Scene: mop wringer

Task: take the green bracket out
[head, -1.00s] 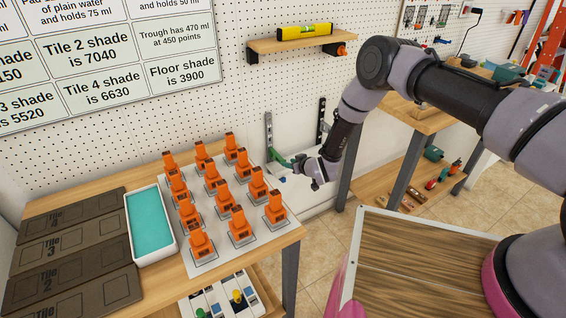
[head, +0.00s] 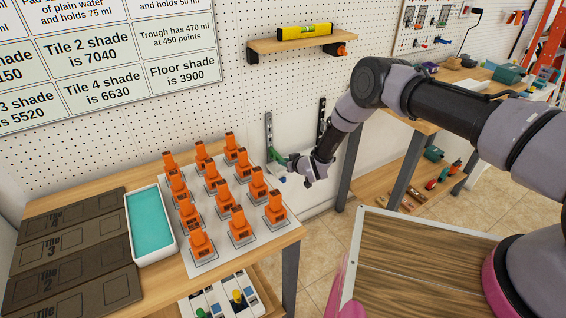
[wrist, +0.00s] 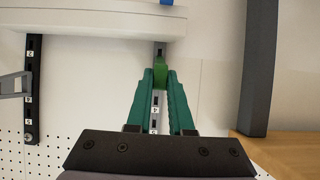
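The green bracket (wrist: 160,73) is a small green block on a grey numbered rail (wrist: 157,100) in the wrist view. My gripper (wrist: 160,76) has two teal fingers, one on each side of it. The block fills most of the gap at the fingertips. I cannot tell whether the fingers press on it. In the head view the bracket (head: 274,160) shows small and green at the left upright rail (head: 268,130), with my gripper (head: 286,163) at its right. My gripper and wrist partly hide that spot.
A second dark rail (wrist: 31,90) with a grey arm stands to the left in the wrist view. A white body (wrist: 90,20) lies across the top. A grey table leg (wrist: 259,70) and wooden shelf (wrist: 285,155) are at the right. Several orange clamps stand on a white sheet (head: 205,268).

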